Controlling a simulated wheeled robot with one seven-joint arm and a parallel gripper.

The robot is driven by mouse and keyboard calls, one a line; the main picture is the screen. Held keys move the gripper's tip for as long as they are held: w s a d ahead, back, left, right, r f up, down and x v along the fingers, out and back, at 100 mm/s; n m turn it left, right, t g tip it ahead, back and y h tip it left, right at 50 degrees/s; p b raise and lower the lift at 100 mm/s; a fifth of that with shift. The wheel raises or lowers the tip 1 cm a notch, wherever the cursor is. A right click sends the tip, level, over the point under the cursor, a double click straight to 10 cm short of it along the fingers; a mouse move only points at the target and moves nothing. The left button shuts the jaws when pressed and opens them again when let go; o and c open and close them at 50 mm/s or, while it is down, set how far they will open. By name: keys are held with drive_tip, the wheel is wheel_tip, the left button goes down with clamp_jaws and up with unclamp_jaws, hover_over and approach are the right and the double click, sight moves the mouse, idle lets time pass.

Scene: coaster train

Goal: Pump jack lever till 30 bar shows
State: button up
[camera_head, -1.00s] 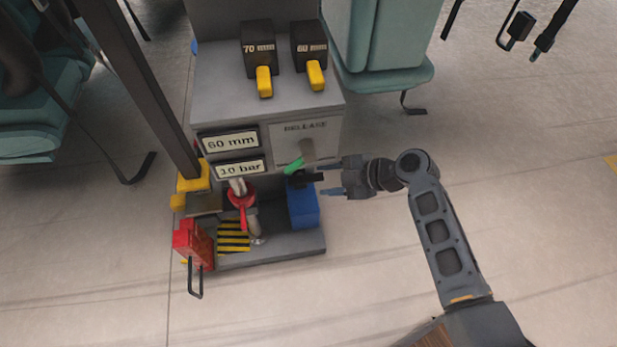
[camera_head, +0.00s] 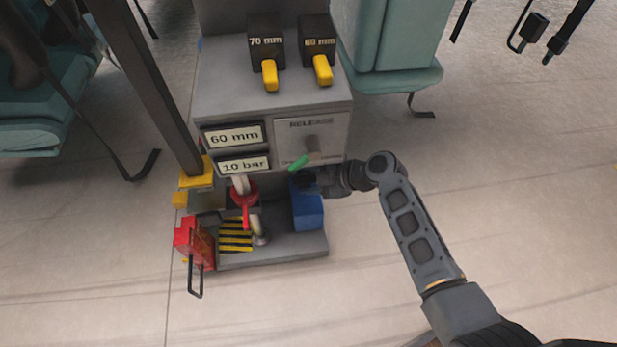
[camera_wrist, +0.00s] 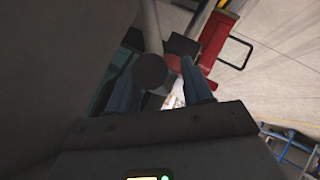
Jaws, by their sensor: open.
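The pressure display (camera_head: 244,165) reads 10 bar on the front of the grey machine. I cannot tell surely which part is the jack lever; a red ring with a handle (camera_head: 244,197) and a green-ended handle (camera_head: 298,163) both show on the front. My gripper (camera_head: 312,182) is under the release panel, at the top of a blue block (camera_head: 307,210); its fingertips are hard to make out there. In the wrist view my gripper (camera_wrist: 158,64) is open, and a dark round-ended rod (camera_wrist: 150,70) shows between its fingers. Whether they touch is unclear.
Another display (camera_head: 235,136) reads 60 mm. The release panel (camera_head: 328,128) is just above my gripper. Two yellow-handled switches (camera_head: 270,76) sit on top. A red box (camera_head: 188,240) with a black loop stands left. Teal seats (camera_head: 395,50) are behind; the floor at right is clear.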

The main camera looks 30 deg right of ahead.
clamp_jaws()
idle(0.4)
drive_tip(key=shift+f, duration=0.1)
drive_tip(key=shift+s+f+b, duration=0.2)
drive_tip(key=shift+f+b, duration=0.1)
drive_tip(key=shift+b, duration=0.2)
drive_tip(key=s+a+f+t+b, duration=0.1)
drive_tip(key=s+a+f+b, duration=0.1)
drive_tip(key=s+f+b, duration=0.4)
wheel_tip(320, 180, down, 2)
drive_tip(key=b, duration=0.5)
drive_tip(key=shift+s+n, duration=0.15)
drive_tip(key=shift+n, duration=0.15)
drive_tip(key=shift+c, duration=0.8)
unclamp_jaws()
drive_tip(key=shift+o, duration=0.8)
drive_tip(key=shift+r, duration=0.15)
